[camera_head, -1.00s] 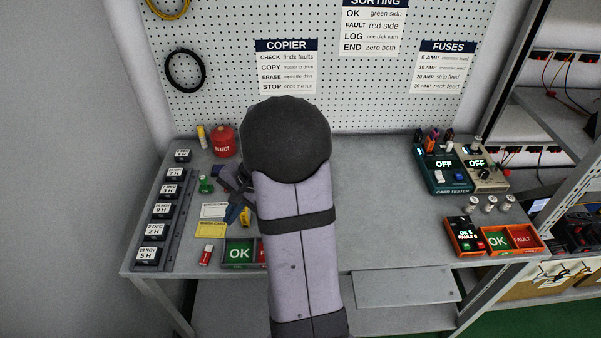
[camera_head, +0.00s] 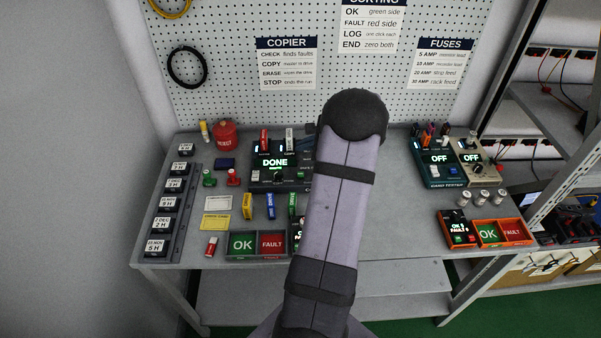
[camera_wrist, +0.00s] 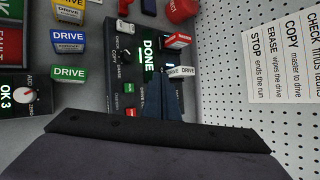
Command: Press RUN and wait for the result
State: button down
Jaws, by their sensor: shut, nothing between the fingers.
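The dark copier (camera_head: 262,185) stands at the back middle of the bench, its screen lit DONE (camera_head: 275,163). In the wrist view its screen (camera_wrist: 148,52) also reads DONE, sideways. A red drive (camera_head: 264,141) and a white drive (camera_head: 289,139) stand in its top. A green button (camera_wrist: 128,87) and a red button (camera_wrist: 130,113) show on its face; their labels are too small to read. My gripper (camera_wrist: 167,80) is shut and empty, its dark fingers over the copier's edge near the white drive. In the head view my arm hides it and the copier's right end.
Drives (camera_head: 271,206) lie in front of the copier. An OK/FAULT tray (camera_head: 242,244) sits at the front edge. Several labelled black blocks (camera_head: 163,222) line the left. Two devices reading OFF (camera_head: 438,158) stand at the right. A red can (camera_head: 225,136) stands behind.

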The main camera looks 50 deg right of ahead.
jog(key=shift+f, duration=0.1)
dwell(0.3)
jog(key=b, duration=0.5)
send_over(303, 176)
notch_tip(303, 176, down, 7)
jog(key=shift+d+f, duration=0.1)
jog(key=shift+f, duration=0.1)
jog(key=shift+f+b, duration=0.6)
jog(key=shift+b, duration=0.25)
jog(key=shift+f+b, duration=0.9)
jog(key=shift+b, duration=0.2)
dwell(1.9)
jog(key=shift+r, duration=0.1)
dwell(0.3)
jog(key=shift+r+p, duration=0.6)
jog(key=shift+r, duration=0.2)
jog(key=shift+r, duration=0.1)
jog(key=shift+r+p, duration=1.75)
jog(key=shift+r, duration=0.65)
